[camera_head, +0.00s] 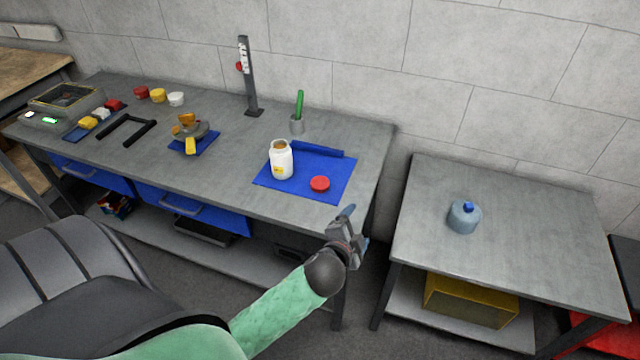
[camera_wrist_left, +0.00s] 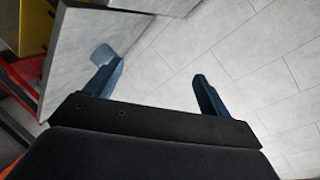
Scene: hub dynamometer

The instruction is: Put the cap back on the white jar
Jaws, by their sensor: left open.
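The white jar (camera_head: 282,161) stands upright and uncapped on a blue mat (camera_head: 333,181) near the right end of the long grey table. A red cap (camera_head: 320,184) lies flat on the mat, just right of the jar and apart from it. My left gripper (camera_head: 348,218) is in front of the table's right front corner, short of the mat, and empty. In the left wrist view its two fingers (camera_wrist_left: 157,85) are spread apart with nothing between them. The jar and cap are not in the wrist view. My right gripper is not in view.
A tool on a small blue mat (camera_head: 205,145) sits to the left. A chair (camera_head: 80,280) is front left.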

